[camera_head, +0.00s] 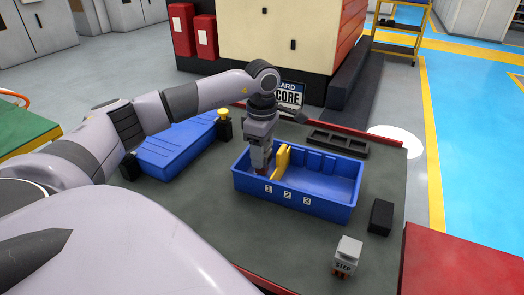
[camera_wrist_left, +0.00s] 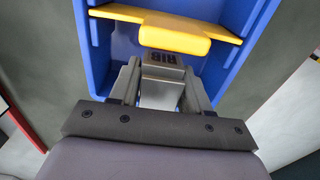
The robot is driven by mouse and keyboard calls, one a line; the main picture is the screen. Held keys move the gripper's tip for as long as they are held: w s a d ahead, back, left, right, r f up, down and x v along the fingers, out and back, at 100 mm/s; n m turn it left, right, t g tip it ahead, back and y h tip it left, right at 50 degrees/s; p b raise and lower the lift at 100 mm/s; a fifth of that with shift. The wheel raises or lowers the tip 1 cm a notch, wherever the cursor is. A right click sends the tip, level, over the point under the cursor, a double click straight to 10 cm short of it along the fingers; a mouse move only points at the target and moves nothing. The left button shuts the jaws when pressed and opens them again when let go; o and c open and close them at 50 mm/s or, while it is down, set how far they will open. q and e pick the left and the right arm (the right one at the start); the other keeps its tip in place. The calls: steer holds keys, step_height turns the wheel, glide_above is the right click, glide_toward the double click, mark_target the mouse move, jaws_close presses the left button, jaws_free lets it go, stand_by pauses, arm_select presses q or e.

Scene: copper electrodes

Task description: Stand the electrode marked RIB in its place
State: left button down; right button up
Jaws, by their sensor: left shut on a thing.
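My left gripper (camera_head: 262,160) points down into the blue bin (camera_head: 325,208) and is shut on the RIB electrode (camera_wrist_left: 160,75). In the left wrist view the grey block with the RIB marking sits between the two fingers (camera_wrist_left: 160,92). In the head view the gripper hides most of it; a bit of copper colour (camera_head: 262,170) shows below the fingers. It is at the bin's left end, above the number 1 and left of the yellow divider (camera_head: 282,160). I cannot tell whether it touches the bin floor. My right gripper is not in view.
An electrode marked STEP (camera_head: 347,254) stands on the table in front of the bin. A black block (camera_head: 380,217) lies right of the bin, a dark slotted tray (camera_head: 338,144) behind it. The bin's right part is empty.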

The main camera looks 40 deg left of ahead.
arm_select(q)
steer(key=shift+f+b, duration=0.3)
steer(key=shift+f, duration=0.1)
stand_by(0.4)
steer(key=shift+c, duration=2.2)
jaws_free()
step_height(320, 180, up, 7)
steer(key=shift+f, duration=0.2)
steer(key=shift+r, duration=0.3)
